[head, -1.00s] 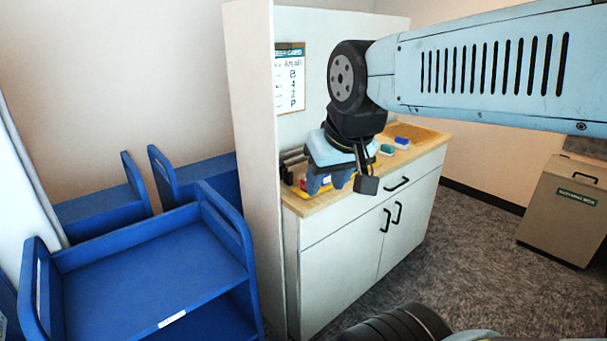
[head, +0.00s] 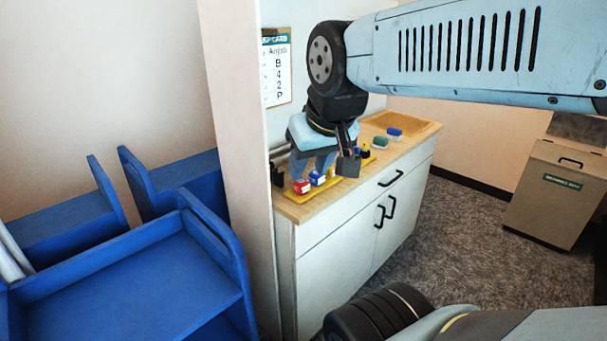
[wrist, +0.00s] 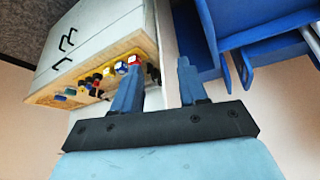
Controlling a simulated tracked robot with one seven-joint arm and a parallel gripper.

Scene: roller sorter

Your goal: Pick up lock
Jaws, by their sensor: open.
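No thing is clearly recognizable as a lock. Small coloured blocks stand in a row on a yellow strip on the counter: a red block (head: 301,187) with a pale face, a blue block (head: 317,179) and yellow and dark pieces behind. The red block also shows in the wrist view (wrist: 134,60), beside one finger. My gripper (head: 309,167) is open over this row, fingers pointing down, and partly hides it. In the wrist view, the space between the fingertips (wrist: 159,62) looks empty.
The wooden counter (head: 408,148) tops a white cabinet (head: 345,235) with black handles. Green and blue items (head: 394,132) lie farther back. A white panel (head: 235,130) and blue carts (head: 130,285) stand left. A tan bin (head: 555,195) is at right; grey carpet is open between.

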